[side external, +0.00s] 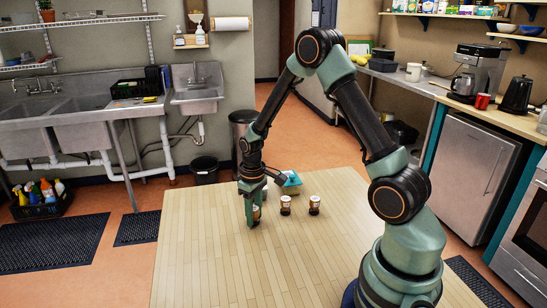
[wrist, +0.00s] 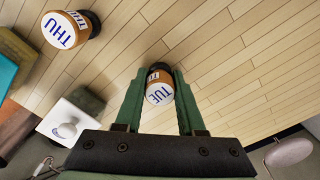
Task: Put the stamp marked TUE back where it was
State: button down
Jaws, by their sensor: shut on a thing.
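The stamp marked TUE (wrist: 159,93) has a white round face with blue letters and a brown body. My gripper (wrist: 158,74) is shut on it, one green finger on each side. In the side view my gripper (side external: 252,222) points down at the left part of the wooden table, with the stamp partly hidden between its fingers. I cannot tell whether the stamp touches the table. A stamp marked THU (wrist: 60,30) stands apart at upper left in the wrist view. Two stamps, one nearer (side external: 285,205) and one farther right (side external: 314,205), stand in the side view.
A box with a teal top (side external: 291,180) stands behind the stamps. A white block-like thing (wrist: 72,122) with a pale round mark lies left of my gripper in the wrist view. The table's front and middle (side external: 290,260) are bare. Its left edge is close to my gripper.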

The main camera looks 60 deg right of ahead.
jog(key=shift+f, duration=0.15)
jog(key=c, duration=0.5)
grip_release()
notch_tip(320, 180, up, 12)
jog(key=s+a+r+t, duration=0.2)
jog(key=s+a+r, duration=0.1)
jog(key=a+r, duration=0.1)
jog(key=s+a+r+t, duration=0.1)
jog(key=s+a+r, duration=0.3)
jog(key=s+a+r+t, duration=0.2)
jog(key=s+a+r, duration=0.1)
jog(key=a+r, duration=0.1)
jog(key=shift+s+r+t, duration=0.25)
jog(key=shift+t, duration=0.05)
